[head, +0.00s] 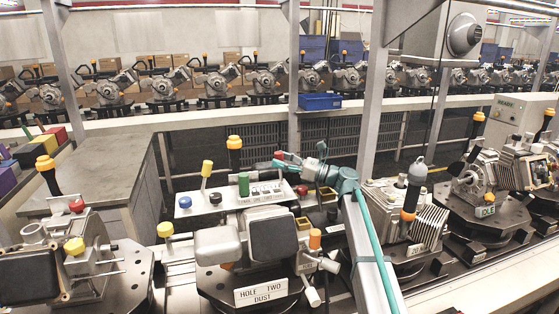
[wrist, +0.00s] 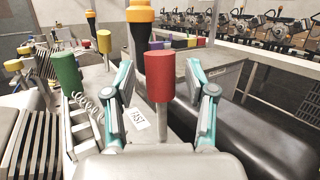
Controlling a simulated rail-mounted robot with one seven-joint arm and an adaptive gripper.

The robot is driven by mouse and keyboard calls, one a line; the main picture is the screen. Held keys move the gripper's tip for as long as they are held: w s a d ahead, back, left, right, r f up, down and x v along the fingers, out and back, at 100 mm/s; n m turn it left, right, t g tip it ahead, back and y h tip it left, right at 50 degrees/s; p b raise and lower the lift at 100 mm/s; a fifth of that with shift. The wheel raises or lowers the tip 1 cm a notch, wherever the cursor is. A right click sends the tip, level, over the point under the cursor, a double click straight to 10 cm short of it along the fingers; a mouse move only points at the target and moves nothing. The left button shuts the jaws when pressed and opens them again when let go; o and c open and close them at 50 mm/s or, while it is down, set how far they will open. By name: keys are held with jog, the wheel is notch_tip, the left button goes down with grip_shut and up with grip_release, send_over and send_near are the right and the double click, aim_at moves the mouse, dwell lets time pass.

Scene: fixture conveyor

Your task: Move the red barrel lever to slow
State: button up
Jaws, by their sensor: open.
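The red barrel lever (wrist: 160,78) stands upright in the middle of the wrist view, a red cylinder on a pale stem. My gripper (wrist: 158,68) is open, with one teal finger on each side of the barrel and a visible gap on both sides. A white label (wrist: 139,118), apparently reading FAST, lies left of the stem. I see no SLOW label. In the head view, my gripper (head: 273,163) reaches left over the white panel (head: 225,206), and a small red patch (head: 279,155) shows at its fingers.
A green barrel (wrist: 66,74) and a yellow barrel (wrist: 104,41) stand left in the wrist view. An orange-topped black handle (wrist: 140,14) rises behind the red barrel. In the head view, a blue knob (head: 185,202) and a green barrel (head: 243,184) stand on the panel.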

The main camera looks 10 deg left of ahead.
jog(key=r+v, duration=0.2)
jog(key=v, duration=1)
jog(key=shift+d+r, duration=0.3)
jog(key=shift+r, duration=0.05)
